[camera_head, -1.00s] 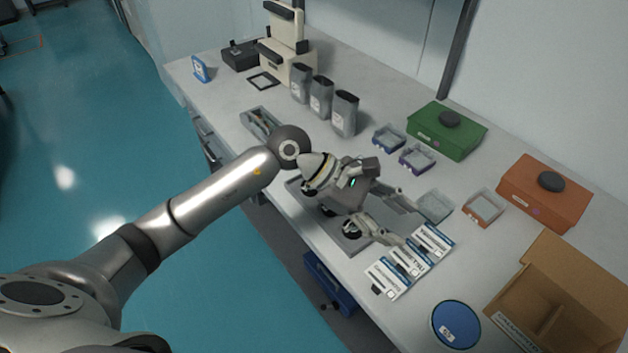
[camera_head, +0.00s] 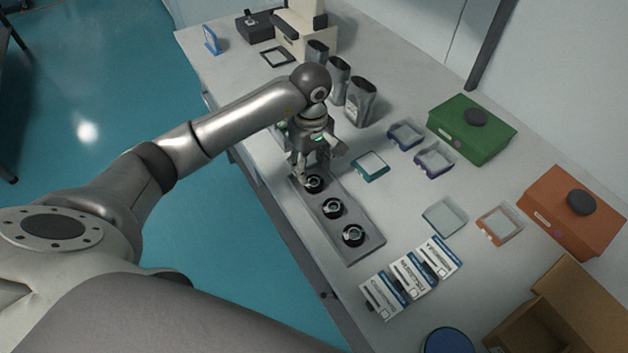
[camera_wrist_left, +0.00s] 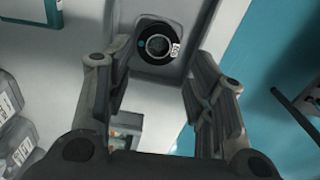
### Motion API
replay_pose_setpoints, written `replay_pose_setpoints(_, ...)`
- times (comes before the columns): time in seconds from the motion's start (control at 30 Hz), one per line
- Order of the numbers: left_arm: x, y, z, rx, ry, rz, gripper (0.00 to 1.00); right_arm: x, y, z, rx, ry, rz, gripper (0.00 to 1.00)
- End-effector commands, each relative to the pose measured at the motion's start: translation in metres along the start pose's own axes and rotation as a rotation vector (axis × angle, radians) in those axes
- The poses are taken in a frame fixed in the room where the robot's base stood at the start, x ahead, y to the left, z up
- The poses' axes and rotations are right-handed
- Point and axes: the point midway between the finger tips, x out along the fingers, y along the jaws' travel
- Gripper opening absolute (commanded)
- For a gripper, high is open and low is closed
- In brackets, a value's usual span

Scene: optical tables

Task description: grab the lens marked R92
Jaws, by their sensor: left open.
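Three dark, round lenses sit in a row in a long grey tray (camera_head: 368,247) near the table's front edge: a far lens (camera_head: 314,184), a middle lens (camera_head: 333,208) and a near lens (camera_head: 353,235). Their markings are too small to read in the head view. My left gripper (camera_head: 320,164) is open, with its fingers pointing down over the tray's far end, by the far lens. In the left wrist view, one lens (camera_wrist_left: 158,47) with a small white label shows beyond and between the open fingers (camera_wrist_left: 160,66). I cannot read the label clearly. My right gripper is not in view.
Several small clear boxes, one with a teal rim (camera_head: 370,166), lie right of the tray. Grey containers (camera_head: 360,102) stand behind the gripper. Green (camera_head: 470,130) and orange (camera_head: 568,215) boxes stand along the wall. Labelled cards (camera_head: 410,277) lie near the front.

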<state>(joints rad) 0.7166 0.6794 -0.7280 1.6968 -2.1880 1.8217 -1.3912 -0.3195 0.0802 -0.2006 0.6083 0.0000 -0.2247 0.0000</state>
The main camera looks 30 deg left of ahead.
Motion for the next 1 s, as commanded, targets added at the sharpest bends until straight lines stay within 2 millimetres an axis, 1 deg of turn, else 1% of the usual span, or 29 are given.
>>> replay_pose_setpoints(0.1,0.008,0.0,0.003,-0.001,-0.004,-0.003,0.5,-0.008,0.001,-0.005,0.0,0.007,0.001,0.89)
replay_pose_setpoints(0.27,0.029,0.0,0.007,-0.002,-0.005,-0.004,0.5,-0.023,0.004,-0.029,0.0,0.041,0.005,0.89)
replay_pose_setpoints(0.3,0.036,0.001,0.007,-0.001,-0.005,-0.004,0.5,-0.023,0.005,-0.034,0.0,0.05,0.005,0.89)
replay_pose_setpoints(0.37,0.044,0.001,0.006,-0.003,-0.003,-0.002,0.5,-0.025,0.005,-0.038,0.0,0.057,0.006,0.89)
replay_pose_setpoints(0.5,0.052,0.002,0.005,-0.001,-0.001,0.001,0.5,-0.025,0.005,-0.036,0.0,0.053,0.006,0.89)
replay_pose_setpoints(0.67,0.053,0.002,0.005,0.0,0.0,0.001,0.5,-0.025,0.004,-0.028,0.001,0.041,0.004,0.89)
replay_pose_setpoints(0.7,0.053,0.002,0.005,0.0,0.0,0.001,0.49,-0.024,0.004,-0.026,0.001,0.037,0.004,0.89)
replay_pose_setpoints(0.77,0.053,0.002,0.005,0.0,0.0,0.001,0.41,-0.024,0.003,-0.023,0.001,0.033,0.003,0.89)
replay_pose_setpoints(0.93,0.052,0.002,0.005,-0.001,-0.001,0.001,0.19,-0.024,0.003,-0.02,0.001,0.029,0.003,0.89)
replay_pose_setpoints(1.0,0.052,0.002,0.005,-0.001,-0.001,0.001,0.18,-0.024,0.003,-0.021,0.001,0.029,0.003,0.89)
